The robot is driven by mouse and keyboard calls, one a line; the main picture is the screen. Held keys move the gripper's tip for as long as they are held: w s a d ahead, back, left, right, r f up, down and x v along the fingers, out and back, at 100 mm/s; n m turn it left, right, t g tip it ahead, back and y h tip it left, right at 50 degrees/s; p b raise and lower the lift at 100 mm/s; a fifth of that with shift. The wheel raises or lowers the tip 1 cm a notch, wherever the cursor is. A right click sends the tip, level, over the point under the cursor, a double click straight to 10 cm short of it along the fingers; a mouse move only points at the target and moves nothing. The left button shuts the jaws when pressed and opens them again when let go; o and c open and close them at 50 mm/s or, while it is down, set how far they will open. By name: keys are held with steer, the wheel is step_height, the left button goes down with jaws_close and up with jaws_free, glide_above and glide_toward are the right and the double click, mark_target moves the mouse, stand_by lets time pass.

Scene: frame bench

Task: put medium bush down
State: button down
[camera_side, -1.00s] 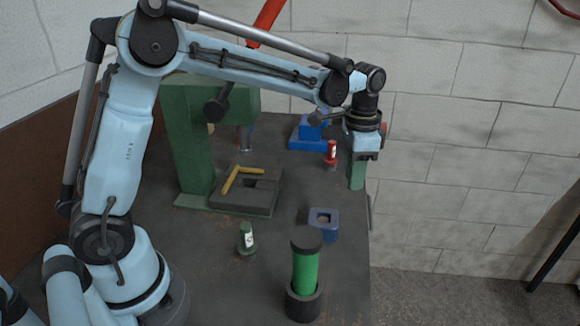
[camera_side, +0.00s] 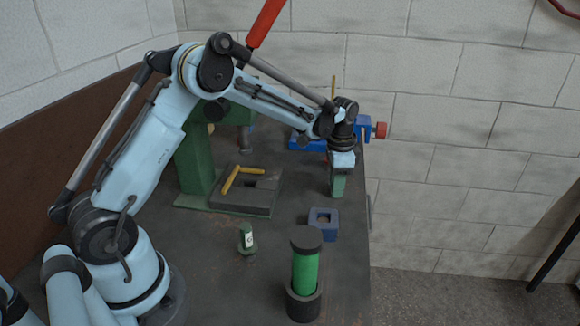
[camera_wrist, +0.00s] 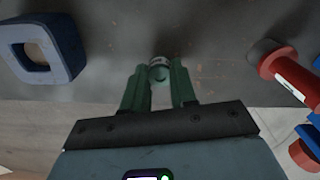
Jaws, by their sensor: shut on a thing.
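My gripper (camera_wrist: 158,84) is shut on a small round greenish piece with a pale band (camera_wrist: 160,62), which I take to be the medium bush. In the wrist view it sits between the two green fingertips, pointing at the grey bench top. In the side view my gripper (camera_side: 338,190) points down near the bench's right edge, behind the blue block with a hole (camera_side: 323,224). The fingers hide the bush there. I cannot tell whether it touches the bench. The blue block also shows at the upper left of the wrist view (camera_wrist: 40,48).
A red bush with a pale label (camera_wrist: 290,76) stands close by on the right. A blue vise (camera_side: 364,128) is behind. A green bush (camera_side: 246,238), a green cylinder in a dark cup (camera_side: 305,270) and a dark square block with yellow bars (camera_side: 262,203) stand on the bench.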

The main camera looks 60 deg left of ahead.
steer(key=shift+f, duration=0.15)
steer(key=c, duration=0.9)
jaws_free()
step_height(320, 180, up, 12)
steer(key=s+d+r+n+t, duration=0.3)
steer(key=s+r, duration=0.2)
steer(key=s, duration=0.5)
steer(key=s+d+f+n+t, duration=0.2)
steer(key=s+f+n+t, duration=0.1)
steer(key=s, duration=0.6)
steer(key=shift+s+f+t, duration=0.4)
steer(key=shift+f+t, duration=0.2)
